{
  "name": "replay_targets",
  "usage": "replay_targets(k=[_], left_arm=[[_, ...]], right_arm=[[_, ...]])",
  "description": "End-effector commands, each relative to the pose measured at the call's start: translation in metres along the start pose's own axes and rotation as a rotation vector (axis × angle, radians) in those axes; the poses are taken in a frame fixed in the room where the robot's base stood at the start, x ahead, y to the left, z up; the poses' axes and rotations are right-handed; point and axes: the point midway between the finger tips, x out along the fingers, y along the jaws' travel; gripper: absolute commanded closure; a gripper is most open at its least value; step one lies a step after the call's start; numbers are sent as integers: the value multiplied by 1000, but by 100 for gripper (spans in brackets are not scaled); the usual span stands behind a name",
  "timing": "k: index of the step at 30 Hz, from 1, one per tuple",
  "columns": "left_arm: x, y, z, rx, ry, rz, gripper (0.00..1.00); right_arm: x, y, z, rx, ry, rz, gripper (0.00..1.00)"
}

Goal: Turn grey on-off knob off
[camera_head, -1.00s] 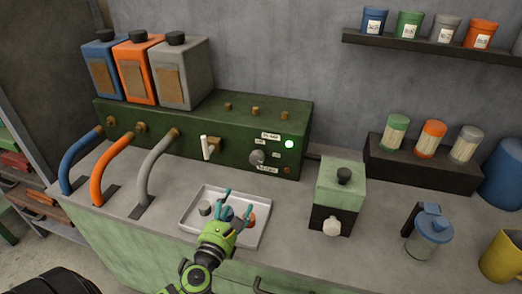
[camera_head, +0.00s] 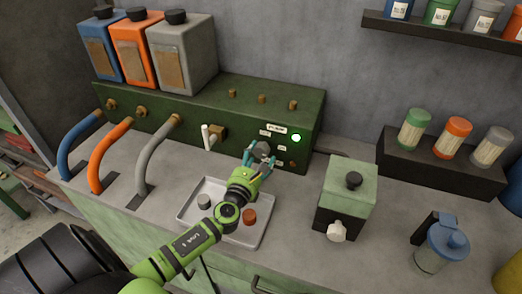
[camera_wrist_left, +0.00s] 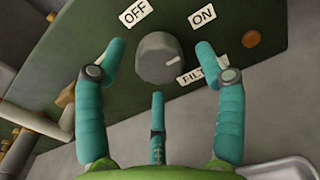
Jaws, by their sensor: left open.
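The grey round on-off knob (camera_head: 263,148) is on the front of the green machine box (camera_head: 190,120). In the left wrist view the knob (camera_wrist_left: 158,60) sits below and between the OFF label (camera_wrist_left: 136,12) and the ON label (camera_wrist_left: 202,15). My right gripper is out of view.
A metal tray (camera_head: 184,212) with a grey and a red-brown piece lies below my left arm. A white-handled valve (camera_head: 208,138) is left of the knob. A green and black dispenser (camera_head: 347,190) stands to the right. Hoses curve down at left.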

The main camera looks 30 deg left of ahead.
Motion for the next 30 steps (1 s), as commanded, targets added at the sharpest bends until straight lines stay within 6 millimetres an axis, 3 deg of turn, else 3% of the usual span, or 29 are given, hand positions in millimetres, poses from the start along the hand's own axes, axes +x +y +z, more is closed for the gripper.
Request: replay_targets(k=[6, 16, 17, 21, 30], left_arm=[[24, 0, 0, 0, 0, 0, 30], [28, 0, 0, 0, 0, 0, 30], [27, 0, 0, 0, 0, 0, 34], [27, 0, 0, 0, 0, 0, 86], [27, 0, 0, -10, 0, 0, 87]], right_arm=[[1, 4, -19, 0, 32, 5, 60], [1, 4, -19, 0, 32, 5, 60], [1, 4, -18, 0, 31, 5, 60], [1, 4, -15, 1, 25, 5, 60], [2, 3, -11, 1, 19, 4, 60]])
